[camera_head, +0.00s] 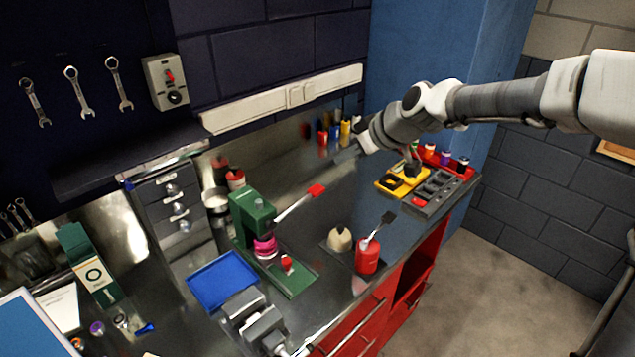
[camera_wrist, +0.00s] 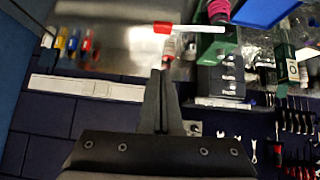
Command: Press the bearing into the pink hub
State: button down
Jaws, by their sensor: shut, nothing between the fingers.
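The pink hub (camera_head: 265,247) sits at the green press (camera_head: 254,218), under its head and above the green base plate. The press lever (camera_head: 298,204) slopes up to the right and ends in a red grip (camera_head: 316,191). In the wrist view the red grip (camera_wrist: 162,28) is just beyond my fingertips, and the pink hub (camera_wrist: 219,8) is at the top edge. My gripper (camera_wrist: 162,78) is shut and empty. In the head view its fingers (camera_head: 340,156) are above and right of the red grip, apart from it. I cannot make out the bearing.
A blue tray (camera_head: 222,279) and a grey vise (camera_head: 250,318) stand in front of the press. A red can (camera_head: 367,257) and a cream dome (camera_head: 340,240) are to its right. A yellow tray (camera_head: 401,181) and a grey organizer (camera_head: 437,193) are at the far right.

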dwell(0.3)
send_over(314, 187)
jog(key=s+d, duration=0.2)
notch_tip(314, 187, down, 7)
jog(key=shift+d+f+p, duration=0.1)
jog(key=shift+f+p, duration=0.35)
jog(key=shift+f, duration=1.6)
